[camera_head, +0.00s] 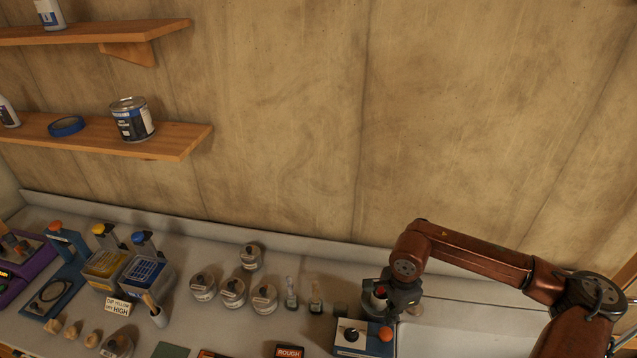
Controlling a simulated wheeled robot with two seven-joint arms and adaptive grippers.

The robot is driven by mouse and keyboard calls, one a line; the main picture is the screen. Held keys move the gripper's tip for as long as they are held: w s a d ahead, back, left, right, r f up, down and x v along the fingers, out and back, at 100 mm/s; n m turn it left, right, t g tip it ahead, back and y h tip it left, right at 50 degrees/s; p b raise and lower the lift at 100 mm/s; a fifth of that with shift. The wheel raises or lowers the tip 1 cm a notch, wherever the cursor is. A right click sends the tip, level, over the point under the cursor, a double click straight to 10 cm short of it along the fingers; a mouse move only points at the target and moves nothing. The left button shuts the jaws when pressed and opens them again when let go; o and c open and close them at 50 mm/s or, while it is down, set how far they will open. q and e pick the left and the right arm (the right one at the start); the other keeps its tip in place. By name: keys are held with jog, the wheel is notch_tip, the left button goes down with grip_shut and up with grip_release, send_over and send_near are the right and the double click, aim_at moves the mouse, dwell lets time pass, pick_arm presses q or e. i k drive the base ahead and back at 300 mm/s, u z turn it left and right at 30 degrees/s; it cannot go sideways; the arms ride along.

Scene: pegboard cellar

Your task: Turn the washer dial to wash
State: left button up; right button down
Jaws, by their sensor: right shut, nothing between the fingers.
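A small box with a blue base and white top (365,339) stands at the bottom centre-right of the counter. It carries a black dial (351,334) on the left and an orange knob (386,334) on the right. This looks like the washer, though its markings are too small to read. My right gripper (391,307) points down just above and behind the box, near the orange knob. It is shut and empty. I cannot tell whether its tips touch the box. My left gripper is not in view.
Several lidded jars (233,292) and small bottles stand left of the box. Further left are a yellow bin (104,264), a blue bin (146,273) and a purple tray (28,262). A pale panel or basin (450,340) lies right of the box. Wooden shelves (180,142) hang upper left.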

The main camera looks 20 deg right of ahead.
aim_at(352, 336)
jog(key=k, duration=2)
